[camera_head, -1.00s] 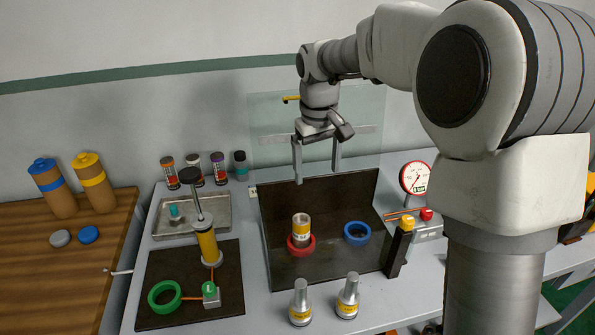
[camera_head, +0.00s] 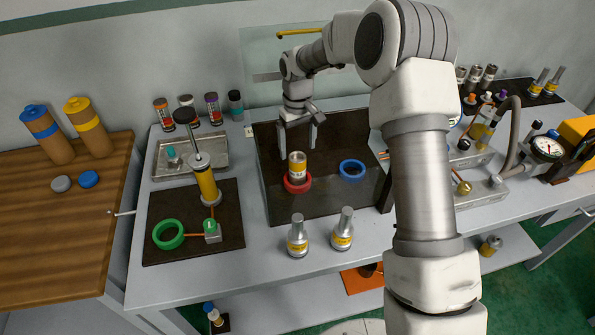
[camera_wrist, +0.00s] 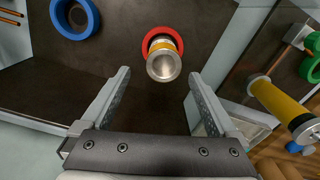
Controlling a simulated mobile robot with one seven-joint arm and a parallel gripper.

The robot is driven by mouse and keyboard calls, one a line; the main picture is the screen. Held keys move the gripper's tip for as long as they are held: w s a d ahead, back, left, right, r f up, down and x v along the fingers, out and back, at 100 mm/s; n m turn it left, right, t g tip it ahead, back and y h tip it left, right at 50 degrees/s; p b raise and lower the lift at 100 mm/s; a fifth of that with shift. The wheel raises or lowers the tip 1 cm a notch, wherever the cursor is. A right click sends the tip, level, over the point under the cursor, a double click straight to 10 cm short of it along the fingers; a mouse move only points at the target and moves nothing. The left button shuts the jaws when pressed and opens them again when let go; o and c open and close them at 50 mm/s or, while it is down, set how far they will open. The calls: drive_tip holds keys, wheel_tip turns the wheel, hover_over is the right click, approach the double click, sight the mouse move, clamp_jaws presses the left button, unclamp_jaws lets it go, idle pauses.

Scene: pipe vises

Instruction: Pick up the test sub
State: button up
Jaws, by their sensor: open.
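A steel cylinder with a yellow band, which looks like the test sub (camera_head: 297,167), stands upright in a red ring (camera_head: 297,187) on a dark bench panel. In the wrist view the sub (camera_wrist: 163,64) shows its round metal top, with the red ring (camera_wrist: 147,38) around its base. My gripper (camera_head: 299,148) is open and empty, above and behind the sub. In the wrist view my gripper (camera_wrist: 159,76) has its fingers spread, with the sub's top beyond and between the fingertips. The sub's lower end is hidden by the ring.
An empty blue ring (camera_head: 352,170) lies right of the red one. Two necked metal fittings (camera_head: 298,237) (camera_head: 342,230) stand in front. A yellow hand pump (camera_head: 206,182) and green ring (camera_head: 168,235) are at left. A clear panel (camera_head: 262,55) stands behind.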

sight(297, 165)
drive_tip(key=shift+f, duration=0.8)
drive_tip(key=shift+s+f+p, duration=0.2)
drive_tip(key=shift+s+f, duration=0.05)
drive_tip(key=shift+f, duration=1.1)
drive_tip(key=shift+s+f+p, duration=0.15)
drive_tip(key=shift+s+f, duration=0.05)
drive_tip(key=shift+f, duration=1.15)
clamp_jaws()
drive_tip(key=shift+r, duration=0.1)
